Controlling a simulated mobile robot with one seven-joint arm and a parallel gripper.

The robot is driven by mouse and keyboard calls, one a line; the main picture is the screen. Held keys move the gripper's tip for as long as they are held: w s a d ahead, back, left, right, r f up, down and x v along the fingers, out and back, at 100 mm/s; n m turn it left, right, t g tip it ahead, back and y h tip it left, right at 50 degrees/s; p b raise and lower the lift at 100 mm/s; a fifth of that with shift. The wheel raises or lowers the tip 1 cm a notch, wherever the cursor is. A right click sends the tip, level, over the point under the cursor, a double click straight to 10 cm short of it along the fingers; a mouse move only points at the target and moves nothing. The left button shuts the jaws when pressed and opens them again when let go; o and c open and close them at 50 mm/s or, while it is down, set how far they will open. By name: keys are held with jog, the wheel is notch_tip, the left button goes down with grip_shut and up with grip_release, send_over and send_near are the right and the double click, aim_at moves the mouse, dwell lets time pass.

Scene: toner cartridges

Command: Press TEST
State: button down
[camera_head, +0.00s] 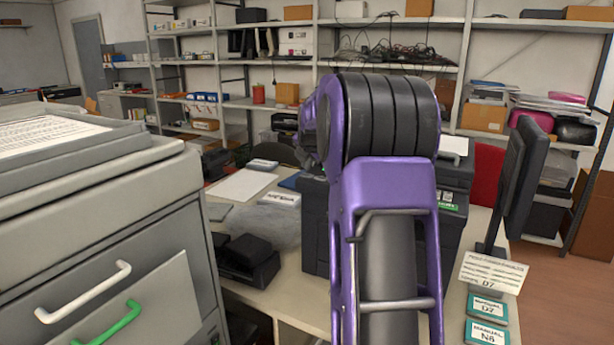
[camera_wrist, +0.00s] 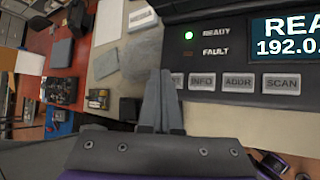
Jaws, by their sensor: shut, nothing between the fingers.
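In the wrist view, a dark control panel (camera_wrist: 225,60) carries a row of grey buttons. INFO (camera_wrist: 202,82), ADDR (camera_wrist: 238,83) and SCAN (camera_wrist: 281,84) can be read. A further button (camera_wrist: 178,80) at the left end is mostly hidden behind my fingers; only the end of its label shows. My gripper (camera_wrist: 165,74) is shut and empty, its tips over or in front of that left-end button. I cannot tell whether they touch it. In the head view, my arm hides the gripper and part of the dark machine (camera_head: 315,235).
The green READY light (camera_wrist: 188,36) is lit; FAULT (camera_wrist: 188,53) looks dark. A screen (camera_wrist: 290,38) shows partly cut-off text.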

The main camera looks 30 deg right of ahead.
jog(key=shift+f, duration=0.2)
jog(key=shift+f+b, duration=0.3)
jog(key=shift+b, duration=0.05)
jog(key=shift+f+b, duration=0.3)
jog(key=shift+f, duration=0.1)
dwell(0.5)
jog(key=shift+r, duration=0.1)
jog(key=shift+r+p, duration=0.7)
jog(key=shift+r, duration=0.05)
jog(key=shift+r+p, duration=1.8)
jog(key=shift+r, duration=0.7)
